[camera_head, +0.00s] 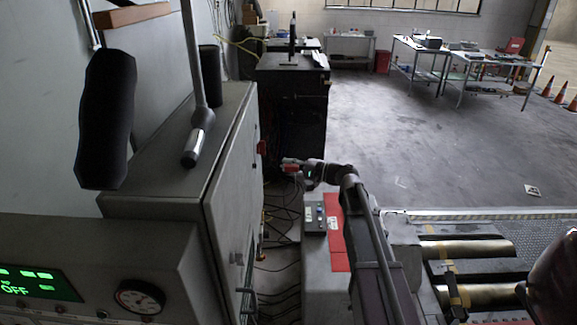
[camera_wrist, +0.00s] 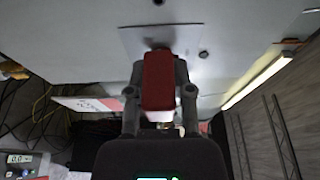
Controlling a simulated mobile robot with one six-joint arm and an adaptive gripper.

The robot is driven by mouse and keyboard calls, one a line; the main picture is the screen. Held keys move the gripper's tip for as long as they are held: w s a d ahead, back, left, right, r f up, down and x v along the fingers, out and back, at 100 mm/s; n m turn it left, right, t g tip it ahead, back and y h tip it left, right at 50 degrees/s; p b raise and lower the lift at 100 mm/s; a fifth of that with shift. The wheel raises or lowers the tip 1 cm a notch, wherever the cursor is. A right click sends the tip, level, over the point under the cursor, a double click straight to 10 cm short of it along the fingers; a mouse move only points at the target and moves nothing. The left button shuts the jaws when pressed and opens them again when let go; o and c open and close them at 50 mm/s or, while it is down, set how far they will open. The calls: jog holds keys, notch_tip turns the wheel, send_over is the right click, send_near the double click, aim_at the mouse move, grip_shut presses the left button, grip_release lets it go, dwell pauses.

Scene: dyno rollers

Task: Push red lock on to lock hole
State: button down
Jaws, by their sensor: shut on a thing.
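The red lock (camera_wrist: 158,82) is a block held between the two fingers of my gripper (camera_wrist: 160,92) in the wrist view. Its far end is close to a grey plate (camera_wrist: 190,40) on a panel; I cannot tell whether they touch. A small dark round spot (camera_wrist: 203,54) shows on the plate, right of the lock. I cannot tell which spot is the lock hole; the lock covers part of the plate. In the head view my gripper (camera_head: 298,167) is small, beside the grey cabinet's side, with red at its tip.
The grey cabinet (camera_head: 228,165) stands left of my gripper, with a red part (camera_head: 262,147) on its side. Dark cables (camera_head: 285,215) hang and lie below. A control box (camera_head: 315,218) sits near my arm. Open floor (camera_head: 430,130) lies to the right.

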aim_at(253, 163)
jog(key=shift+a, duration=0.15)
jog(key=shift+a, duration=3.05)
jog(key=shift+x, duration=0.9)
dwell(1.2)
jog(key=shift+c, duration=2.1)
grip_release()
jog(key=shift+s, duration=0.2)
jog(key=shift+v, duration=5.95)
